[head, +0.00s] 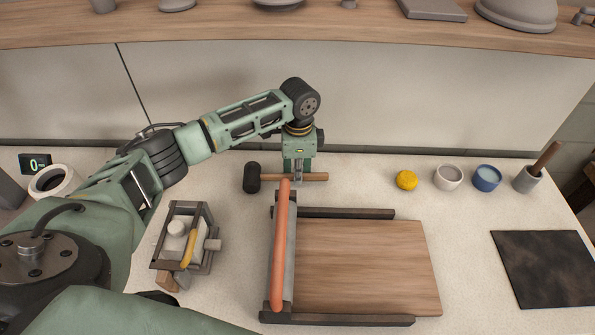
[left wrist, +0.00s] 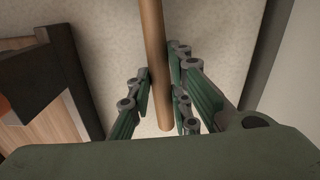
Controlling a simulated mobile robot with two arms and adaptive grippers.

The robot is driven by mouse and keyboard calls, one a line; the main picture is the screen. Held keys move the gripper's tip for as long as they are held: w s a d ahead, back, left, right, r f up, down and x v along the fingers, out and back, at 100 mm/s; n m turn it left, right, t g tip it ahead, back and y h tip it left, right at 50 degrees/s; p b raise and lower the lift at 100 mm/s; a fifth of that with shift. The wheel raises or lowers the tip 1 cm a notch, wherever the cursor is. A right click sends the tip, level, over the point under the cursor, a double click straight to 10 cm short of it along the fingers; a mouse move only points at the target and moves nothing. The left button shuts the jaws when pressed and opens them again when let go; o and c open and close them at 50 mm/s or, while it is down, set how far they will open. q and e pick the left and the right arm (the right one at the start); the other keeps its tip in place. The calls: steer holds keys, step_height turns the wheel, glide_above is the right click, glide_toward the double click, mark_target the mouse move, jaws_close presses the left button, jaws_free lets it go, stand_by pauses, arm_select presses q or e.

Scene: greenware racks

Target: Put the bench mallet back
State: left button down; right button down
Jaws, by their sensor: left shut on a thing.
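The bench mallet has a black head (head: 252,178) and a wooden handle (head: 318,177), and lies sideways behind the rolling board, head to the left. My left gripper (head: 298,176) points down and is shut on the handle. In the left wrist view the handle (left wrist: 154,40) runs between the fingers of the left gripper (left wrist: 158,82), and the mallet's head is out of frame. I cannot tell whether the mallet touches the counter. My right gripper is not in view.
A wooden board (head: 365,265) with dark rails and an orange-handled roller (head: 280,245) lies in front. A small tool caddy (head: 207,263) stands left. A yellow sponge (head: 406,180), a white bowl (head: 448,178), a blue bowl (head: 487,178) and a grey cup (head: 526,180) stand right. A dark slab (head: 545,268) lies front right.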

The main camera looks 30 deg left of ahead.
arm_select(q)
steer(key=shift+f, duration=0.35)
steer(key=c, duration=1.5)
jaws_free()
steer(key=shift+c, duration=0.2)
steer(key=shift+o, duration=0.5)
steer(key=o, duration=0.4)
steer(key=shift+r, duration=0.1)
steer(key=shift+r+b, duration=0.45)
steer(key=shift+r, duration=2.4)
